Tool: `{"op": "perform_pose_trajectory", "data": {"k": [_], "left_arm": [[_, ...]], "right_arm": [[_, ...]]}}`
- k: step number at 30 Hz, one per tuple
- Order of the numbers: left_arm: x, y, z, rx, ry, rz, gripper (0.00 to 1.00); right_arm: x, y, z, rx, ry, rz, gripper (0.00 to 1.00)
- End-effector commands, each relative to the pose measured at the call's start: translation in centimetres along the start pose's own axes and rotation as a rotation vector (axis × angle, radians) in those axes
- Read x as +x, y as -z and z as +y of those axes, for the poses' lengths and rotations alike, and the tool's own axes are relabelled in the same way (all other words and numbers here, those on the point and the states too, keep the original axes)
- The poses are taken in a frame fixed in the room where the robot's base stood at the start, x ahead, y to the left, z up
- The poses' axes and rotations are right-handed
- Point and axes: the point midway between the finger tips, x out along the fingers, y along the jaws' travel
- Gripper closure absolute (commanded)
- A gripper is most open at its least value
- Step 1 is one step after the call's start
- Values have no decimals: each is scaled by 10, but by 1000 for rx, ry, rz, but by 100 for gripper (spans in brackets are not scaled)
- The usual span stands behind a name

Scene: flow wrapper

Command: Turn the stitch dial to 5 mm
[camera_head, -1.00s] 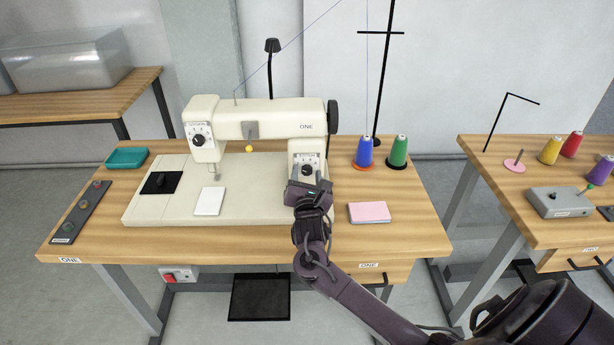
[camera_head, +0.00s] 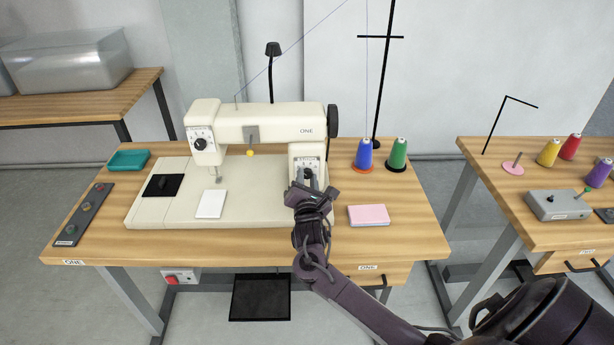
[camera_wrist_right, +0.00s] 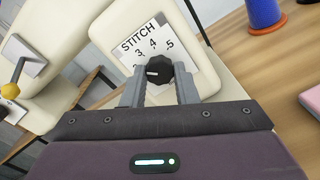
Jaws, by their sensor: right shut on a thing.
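The sewing machine (camera_head: 265,124) marked ONE stands on the wooden table. Its stitch dial (camera_wrist_right: 158,72) is a black knob on a white plate (camera_wrist_right: 152,47) printed STITCH, with 3, 4 and 5 readable. In the wrist view the plate looks tilted. The knob's white mark points to the left, toward the lower-number side, not toward 5. My right gripper (camera_head: 310,184) is at the dial on the machine's right column, its fingers on either side of the knob and shut on it. The left finger hides part of the scale. My left gripper is not in view.
Another dial (camera_head: 200,144) is on the machine's left head. A blue spool (camera_head: 364,153), a green spool (camera_head: 398,152) and a pink pad (camera_head: 368,215) stand to the right of my right gripper. A white pad (camera_head: 210,204) lies on the machine bed.

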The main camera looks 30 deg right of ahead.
Motion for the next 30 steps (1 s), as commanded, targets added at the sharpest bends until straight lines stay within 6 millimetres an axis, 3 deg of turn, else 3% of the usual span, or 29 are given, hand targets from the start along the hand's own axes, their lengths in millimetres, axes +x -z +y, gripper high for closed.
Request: {"op": "perform_pose_trajectory", "data": {"k": [12,30], "left_arm": [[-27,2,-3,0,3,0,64],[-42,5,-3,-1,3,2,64]], "right_arm": [[0,-2,2,390,2,0,96],[0,-2,1,961,2,-2,96]]}}
